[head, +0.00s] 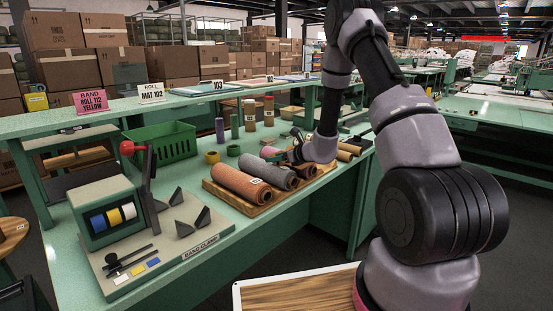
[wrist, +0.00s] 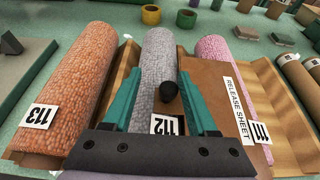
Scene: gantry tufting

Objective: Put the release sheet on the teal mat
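The release sheet (wrist: 212,82) is a flat brown sheet with a white label reading RELEASE SHEET. In the wrist view it lies between the grey roll (wrist: 160,55) tagged 112 and the pink roll (wrist: 212,48) tagged 111. My gripper (wrist: 160,85) has its teal fingers apart, one on each side of the grey roll in that view; whether they touch it I cannot tell. A black knob (wrist: 170,92) shows between the fingers. In the head view my gripper (head: 294,153) is low over the roll tray. I cannot pick out the teal mat for certain.
An orange-brown roll (head: 241,185) tagged 113 lies left in the wooden tray (head: 262,207). A green crate (head: 160,142), a band clamp station (head: 150,235) and several small spools stand on the bench.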

